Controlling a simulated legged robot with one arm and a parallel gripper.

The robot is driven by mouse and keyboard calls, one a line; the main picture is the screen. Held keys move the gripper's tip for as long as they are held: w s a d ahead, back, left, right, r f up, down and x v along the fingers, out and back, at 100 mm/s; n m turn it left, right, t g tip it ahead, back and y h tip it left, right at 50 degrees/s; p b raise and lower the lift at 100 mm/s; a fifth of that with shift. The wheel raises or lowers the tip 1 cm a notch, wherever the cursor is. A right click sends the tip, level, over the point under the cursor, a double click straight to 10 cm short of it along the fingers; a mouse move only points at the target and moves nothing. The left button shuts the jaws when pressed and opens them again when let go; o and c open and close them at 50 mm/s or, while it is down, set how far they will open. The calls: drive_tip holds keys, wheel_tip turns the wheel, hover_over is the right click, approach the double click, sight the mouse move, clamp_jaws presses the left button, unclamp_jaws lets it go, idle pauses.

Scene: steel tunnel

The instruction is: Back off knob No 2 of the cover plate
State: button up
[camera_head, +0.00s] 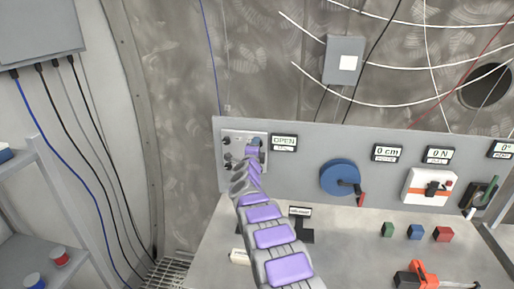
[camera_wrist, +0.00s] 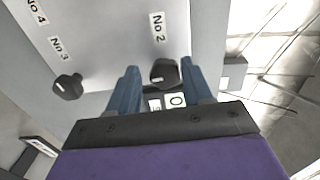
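The cover plate (camera_wrist: 110,30) is a light grey panel with labels No 2, No 3 and No 4; it also shows at the left end of the console in the head view (camera_head: 235,134). Knob No 2 (camera_wrist: 164,72) is black, beside its label. My gripper (camera_wrist: 162,84) has blue fingers on either side of this knob. A gap shows at the left finger; the right finger is very close to the knob, and I cannot tell whether it touches. Knob No 3 (camera_wrist: 68,87) is left of my gripper. In the head view my gripper (camera_head: 254,146) hides part of the plate.
An OPEN display (camera_head: 284,142) is just right of the plate. Coloured blocks (camera_head: 415,232) and an orange-red tool (camera_head: 425,275) lie on the bench. Shelves (camera_head: 35,215) stand at left.

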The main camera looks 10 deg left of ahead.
drive_tip(key=o, duration=0.3)
drive_tip(key=shift+a, duration=0.25)
drive_tip(key=shift+d+r, duration=0.1)
drive_tip(key=shift+d, duration=0.1)
drive_tip(key=s+a+b, duration=0.1)
drive_tip(key=s+b, duration=0.1)
drive_tip(key=s, duration=1.5)
drive_tip(key=shift+s, duration=0.15)
drive_tip(key=shift+b, duration=0.3)
